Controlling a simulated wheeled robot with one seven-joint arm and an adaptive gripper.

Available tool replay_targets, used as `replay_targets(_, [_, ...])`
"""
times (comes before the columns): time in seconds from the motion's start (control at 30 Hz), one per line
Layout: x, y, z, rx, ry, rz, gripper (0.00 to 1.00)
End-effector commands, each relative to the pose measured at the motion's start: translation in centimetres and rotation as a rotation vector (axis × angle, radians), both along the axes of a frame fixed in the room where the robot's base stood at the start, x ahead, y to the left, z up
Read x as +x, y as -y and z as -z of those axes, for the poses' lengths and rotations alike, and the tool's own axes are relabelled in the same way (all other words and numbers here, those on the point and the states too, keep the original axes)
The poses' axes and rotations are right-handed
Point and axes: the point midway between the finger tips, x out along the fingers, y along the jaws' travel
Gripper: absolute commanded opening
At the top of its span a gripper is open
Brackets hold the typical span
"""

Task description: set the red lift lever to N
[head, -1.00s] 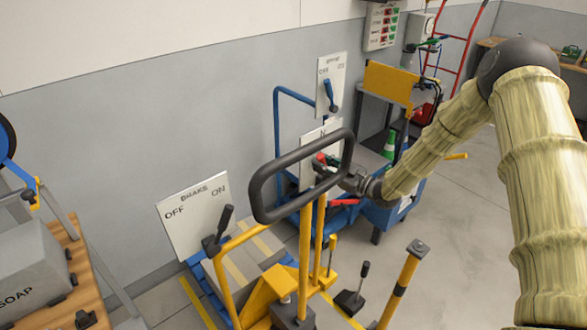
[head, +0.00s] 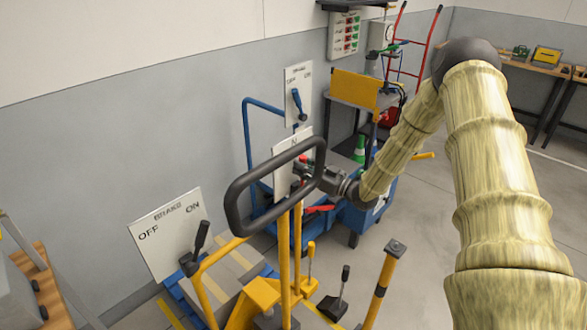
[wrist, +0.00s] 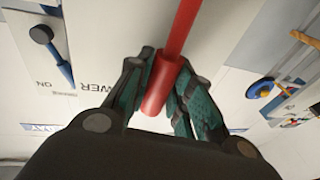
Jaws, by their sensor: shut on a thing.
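The red lift lever (wrist: 163,80) runs between the fingers of my gripper (wrist: 166,62) in the wrist view. Its thick red grip is pinched by the green fingers, and its thinner red shaft runs up out of the picture. In the head view, a small red part of the lever (head: 303,158) shows in front of a white panel marked N (head: 283,152). My gripper (head: 306,171) is there too, partly hidden by a dark loop handle. The rest of the panel's marks are hidden, so I cannot tell the lever's setting.
A dark loop handle (head: 236,213) on a yellow frame stands in front of the panel. A BRAKE panel (head: 160,235) with a black lever (head: 197,245) is at left. Another panel with a blue lever (head: 298,103) is above. A blue cart (head: 378,197) stands right; open floor lies beyond it.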

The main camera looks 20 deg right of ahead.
Motion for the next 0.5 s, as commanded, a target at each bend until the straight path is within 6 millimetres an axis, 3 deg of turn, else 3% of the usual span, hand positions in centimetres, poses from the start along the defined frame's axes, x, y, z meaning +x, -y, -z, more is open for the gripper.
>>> replay_targets(0.37, [-0.06,0.22,0.14,0.000,-0.003,0.003,0.00])
replay_targets(0.4, [-0.04,0.21,0.14,-0.001,-0.003,0.003,0.29])
replay_targets(0.5, [-0.01,0.11,0.11,-0.001,-0.002,0.002,0.44])
